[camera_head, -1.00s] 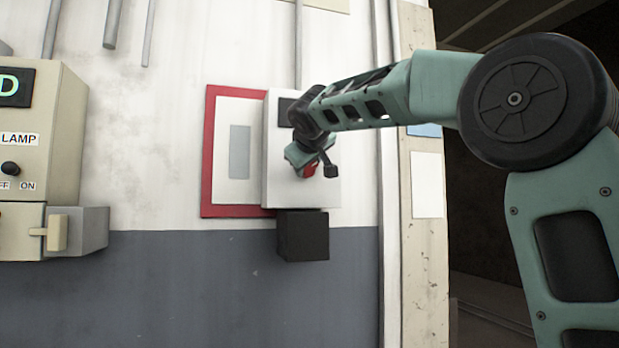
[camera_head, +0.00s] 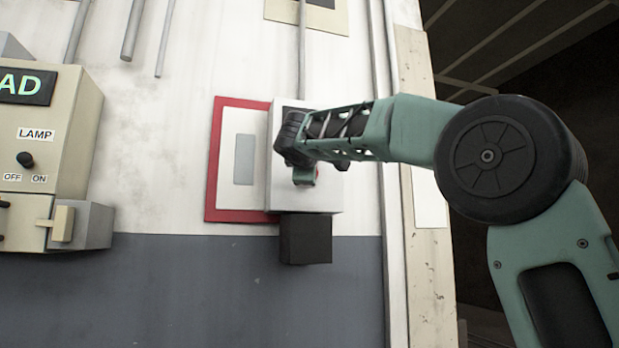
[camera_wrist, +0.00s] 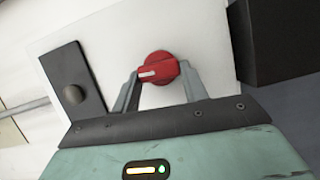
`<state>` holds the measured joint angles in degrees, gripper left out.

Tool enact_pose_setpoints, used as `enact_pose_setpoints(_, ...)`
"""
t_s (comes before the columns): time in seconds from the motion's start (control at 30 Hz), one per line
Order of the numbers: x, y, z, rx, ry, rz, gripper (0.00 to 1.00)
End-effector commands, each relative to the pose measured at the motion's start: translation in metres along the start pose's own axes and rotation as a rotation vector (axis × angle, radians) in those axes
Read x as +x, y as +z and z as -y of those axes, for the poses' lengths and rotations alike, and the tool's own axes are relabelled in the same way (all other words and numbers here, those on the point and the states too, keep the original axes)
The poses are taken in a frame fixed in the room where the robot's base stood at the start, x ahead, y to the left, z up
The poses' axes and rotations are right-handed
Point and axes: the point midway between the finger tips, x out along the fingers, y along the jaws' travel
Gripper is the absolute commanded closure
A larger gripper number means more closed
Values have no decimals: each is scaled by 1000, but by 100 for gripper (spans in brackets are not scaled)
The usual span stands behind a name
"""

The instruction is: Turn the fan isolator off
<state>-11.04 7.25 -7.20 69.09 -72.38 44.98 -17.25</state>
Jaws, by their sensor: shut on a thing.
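The fan isolator is a white box (camera_head: 325,193) on the wall, with a red-bordered panel behind its left side. In the wrist view its white face (camera_wrist: 110,40) carries a round red knob (camera_wrist: 158,68) with a white pointer mark. The mark points left in that view. My gripper (camera_wrist: 158,84) is shut on the red knob, one finger on each side of it. In the head view my gripper (camera_head: 305,176) is at the front of the box, and my wrist hides most of the knob and the label plate.
A beige control box (camera_head: 55,130) with a LAMP switch and a lever stands at the left. A black block (camera_head: 305,240) sits below the white box. A vertical conduit (camera_head: 388,130) runs to the right, beside a dark opening.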

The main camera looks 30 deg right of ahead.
Motion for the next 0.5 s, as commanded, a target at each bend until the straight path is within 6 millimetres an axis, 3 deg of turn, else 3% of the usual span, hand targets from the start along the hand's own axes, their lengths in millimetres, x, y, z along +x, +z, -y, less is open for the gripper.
enact_pose_setpoints(0.5, 0, -1, 3, -89, 34, -1, 79)
